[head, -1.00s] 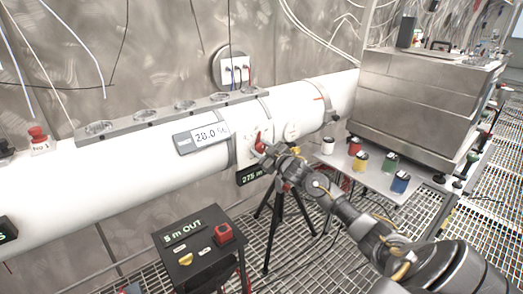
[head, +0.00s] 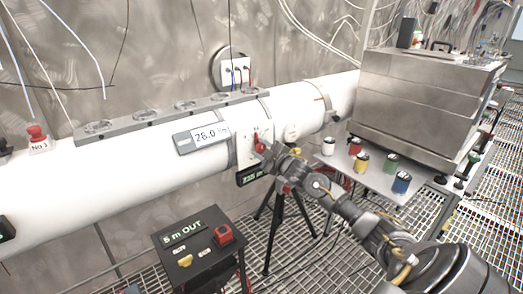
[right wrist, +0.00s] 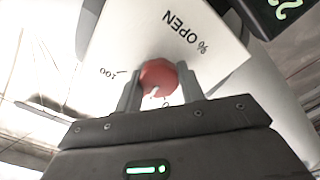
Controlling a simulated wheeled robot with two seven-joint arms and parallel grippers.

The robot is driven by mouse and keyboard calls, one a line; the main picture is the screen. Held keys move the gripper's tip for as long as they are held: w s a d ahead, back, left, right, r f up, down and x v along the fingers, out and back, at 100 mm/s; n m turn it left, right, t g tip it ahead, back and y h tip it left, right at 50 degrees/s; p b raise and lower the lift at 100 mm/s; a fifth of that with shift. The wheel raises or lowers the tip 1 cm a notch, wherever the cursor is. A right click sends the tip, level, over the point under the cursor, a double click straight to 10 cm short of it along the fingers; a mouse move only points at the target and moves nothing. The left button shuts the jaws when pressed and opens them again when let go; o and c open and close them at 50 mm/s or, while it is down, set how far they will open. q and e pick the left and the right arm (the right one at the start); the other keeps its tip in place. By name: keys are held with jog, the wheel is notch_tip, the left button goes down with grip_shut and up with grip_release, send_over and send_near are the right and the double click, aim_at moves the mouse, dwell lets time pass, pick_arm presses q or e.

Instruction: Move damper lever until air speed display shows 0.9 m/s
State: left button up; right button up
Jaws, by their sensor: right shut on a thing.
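The red damper lever (head: 258,143) sits on the side of the white duct (head: 110,185). Its white scale plate, marked "% OPEN" with 100 and 0, shows in the right wrist view (right wrist: 190,50). My right gripper (right wrist: 160,86) is shut on the lever's red knob (right wrist: 158,76), one finger on each side. It also shows in the head view (head: 268,152). A white display (head: 210,135) on the duct reads about 28.0, the digits blurred. A dark display (head: 250,175) with green digits hangs below the lever, too small to read. My left gripper is out of view.
A black box marked "5 m OUT" (head: 185,235), with a red button (head: 222,234), stands in front of the duct. A black tripod (head: 268,225) stands beside my right arm. Several small pots stand on a white shelf (head: 345,165). A steel cabinet (head: 420,110) is at right.

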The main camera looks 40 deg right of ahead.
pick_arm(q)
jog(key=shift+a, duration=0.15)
pick_arm(e)
jog(key=o, duration=1)
jog(key=shift+c, duration=0.2)
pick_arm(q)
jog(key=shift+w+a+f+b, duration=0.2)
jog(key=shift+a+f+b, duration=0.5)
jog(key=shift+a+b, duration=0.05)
pick_arm(e)
jog(key=s, duration=1)
jog(key=shift+s+a, duration=0.15)
jog(key=shift+s, duration=0.25)
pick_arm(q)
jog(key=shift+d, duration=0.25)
